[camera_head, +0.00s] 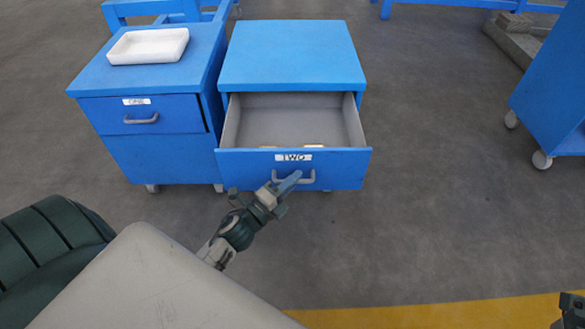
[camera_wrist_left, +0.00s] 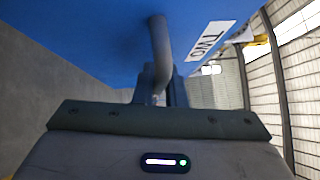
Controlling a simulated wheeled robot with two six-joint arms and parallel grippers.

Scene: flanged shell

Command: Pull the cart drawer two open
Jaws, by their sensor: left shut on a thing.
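The blue drawer front labelled TWO (camera_head: 340,168) stands well out from its blue cart (camera_head: 292,55), so the grey inside of the drawer shows. A grey bar handle (camera_head: 307,180) sits below the label. My left gripper (camera_head: 288,184) is shut on the left part of this handle. In the left wrist view the handle (camera_wrist_left: 160,45) runs down between the fingers of the left gripper (camera_wrist_left: 160,85), with the TWO label (camera_wrist_left: 210,40) beside it. A small part at the bottom right edge of the head view may belong to my right arm; its jaws cannot be made out.
A blue cart with a shut drawer labelled ONE (camera_head: 142,115) stands close on the left, with a white tray (camera_head: 148,46) on top. Small light-coloured items (camera_head: 314,145) lie in drawer two. Another blue cart (camera_head: 555,100) is at the right. The floor between is clear.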

